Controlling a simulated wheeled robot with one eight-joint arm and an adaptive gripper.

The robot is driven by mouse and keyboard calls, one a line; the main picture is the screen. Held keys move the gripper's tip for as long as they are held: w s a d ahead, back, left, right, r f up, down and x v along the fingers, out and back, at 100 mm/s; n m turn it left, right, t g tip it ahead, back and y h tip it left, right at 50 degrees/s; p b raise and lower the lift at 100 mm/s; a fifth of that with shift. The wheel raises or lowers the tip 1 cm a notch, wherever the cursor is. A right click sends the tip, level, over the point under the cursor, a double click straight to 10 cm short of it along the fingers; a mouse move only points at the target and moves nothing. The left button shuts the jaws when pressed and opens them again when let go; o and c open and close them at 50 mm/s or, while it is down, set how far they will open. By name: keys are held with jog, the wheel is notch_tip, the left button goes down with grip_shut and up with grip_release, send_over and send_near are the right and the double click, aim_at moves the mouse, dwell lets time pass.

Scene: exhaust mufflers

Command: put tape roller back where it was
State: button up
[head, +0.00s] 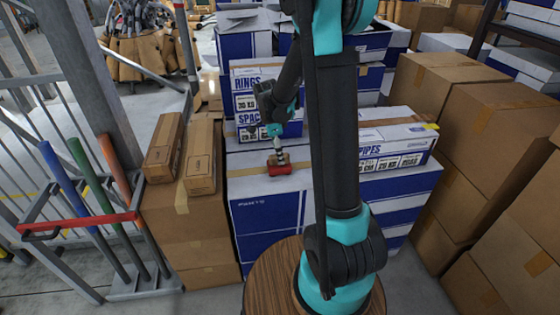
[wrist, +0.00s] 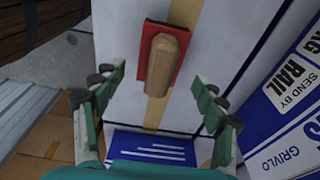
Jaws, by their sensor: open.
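A red flat tool with a light wooden handle, apparently the tape roller (head: 280,168), lies on top of a white-and-blue box (head: 262,192). In the wrist view the tool (wrist: 166,62) lies handle up on the tan tape strip of the box (wrist: 120,108). My gripper (head: 277,150) is just above it in the head view. In the wrist view my gripper (wrist: 159,80) is open, with one finger on each side of the tool's line and a gap to both. Nothing is held. I cannot tell the exact height above the tool.
A "PIPES" box (head: 398,145) is to the right and a "RINGS" box (head: 257,88) behind. Two long brown cartons (head: 201,157) lie on a brown box at left. A rack with coloured bars (head: 90,200) stands further left. Brown boxes (head: 510,130) are stacked at right.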

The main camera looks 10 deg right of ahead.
jog(key=r, duration=0.4)
jog(key=a+r, duration=0.1)
jog(key=r, duration=0.1)
jog(key=shift+s+d+r, duration=0.1)
jog(key=shift+s, duration=0.1)
jog(key=s+d+f+n+t+y, duration=0.1)
jog(key=s+d+f+n+t, duration=0.1)
jog(key=s+n, duration=0.7)
jog(key=s+d+f+n+t, duration=0.1)
jog(key=s+d+n+t, duration=0.1)
jog(key=s+n, duration=0.7)
jog(key=s+d, duration=0.1)
jog(key=s, duration=0.2)
jog(key=shift+s+f+y, duration=0.35)
jog(key=shift+f+y, duration=0.05)
